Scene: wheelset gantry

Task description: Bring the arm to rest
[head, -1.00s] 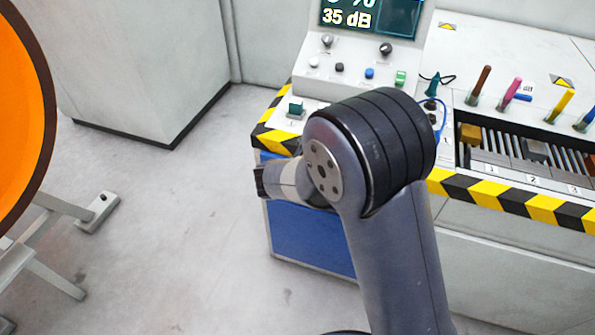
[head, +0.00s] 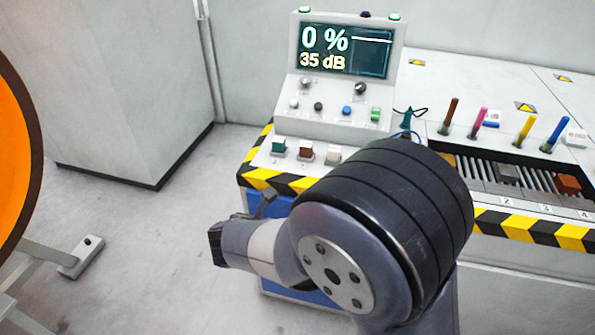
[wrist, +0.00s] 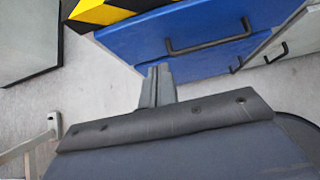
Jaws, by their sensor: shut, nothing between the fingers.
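My gripper (wrist: 158,78) shows in the wrist view with its two grey fingers together and nothing between them. It is in the air in front of the blue drawer unit (wrist: 185,35), apart from it as far as I can see. In the head view my arm is folded, its big dark joint at the lower right in front of the bench. I cannot make out the fingers clearly there.
The bench's striped edge (head: 520,227) runs behind my arm. On it stand a console with a display (head: 344,50) reading 0 % and 35 dB, and several coloured pens. An orange wheel (head: 15,160) is at the left. The floor (head: 130,235) between is clear.

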